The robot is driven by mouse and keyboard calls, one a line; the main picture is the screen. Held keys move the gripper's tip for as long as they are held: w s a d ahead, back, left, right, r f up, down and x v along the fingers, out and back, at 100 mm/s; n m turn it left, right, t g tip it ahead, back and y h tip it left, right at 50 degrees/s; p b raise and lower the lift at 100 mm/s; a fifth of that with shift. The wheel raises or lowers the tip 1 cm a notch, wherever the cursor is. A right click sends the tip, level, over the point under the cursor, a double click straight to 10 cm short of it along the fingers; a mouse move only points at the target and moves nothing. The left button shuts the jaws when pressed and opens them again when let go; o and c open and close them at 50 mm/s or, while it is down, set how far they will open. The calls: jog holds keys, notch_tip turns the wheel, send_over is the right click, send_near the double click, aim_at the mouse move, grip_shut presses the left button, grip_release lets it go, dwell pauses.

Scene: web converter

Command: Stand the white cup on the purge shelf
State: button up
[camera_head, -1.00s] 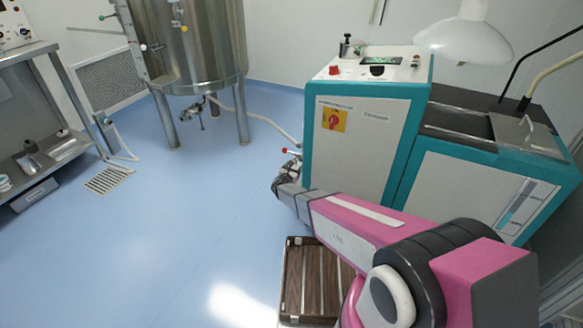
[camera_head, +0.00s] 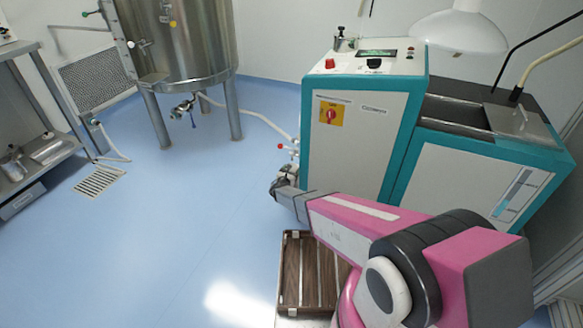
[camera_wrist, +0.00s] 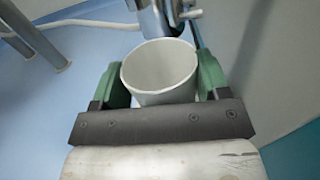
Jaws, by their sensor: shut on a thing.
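The white cup (camera_wrist: 160,72) is in the wrist view, between the green pads of my gripper (camera_wrist: 160,85). My gripper is shut on it, with one pad on each side. The cup's open rim faces the wrist camera, and I can see into its inside, which looks empty. A metal fitting (camera_wrist: 158,18) shows just beyond the cup's far rim. In the head view my gripper (camera_head: 281,184) is small, at the end of my pink arm, left of the teal and white machine. The cup cannot be made out there. I cannot tell which surface is the purge shelf.
The teal and white machine (camera_head: 360,140) stands right of my gripper. A steel tank (camera_head: 185,45) on legs stands at the back left, with a hose (camera_head: 250,115) running toward the machine. A brown slatted crate (camera_head: 312,275) is below my arm. Blue floor at left is open.

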jog(key=shift+f, duration=0.65)
jog(key=shift+f, duration=0.6)
jog(key=o, duration=1)
jog(key=shift+s, duration=0.1)
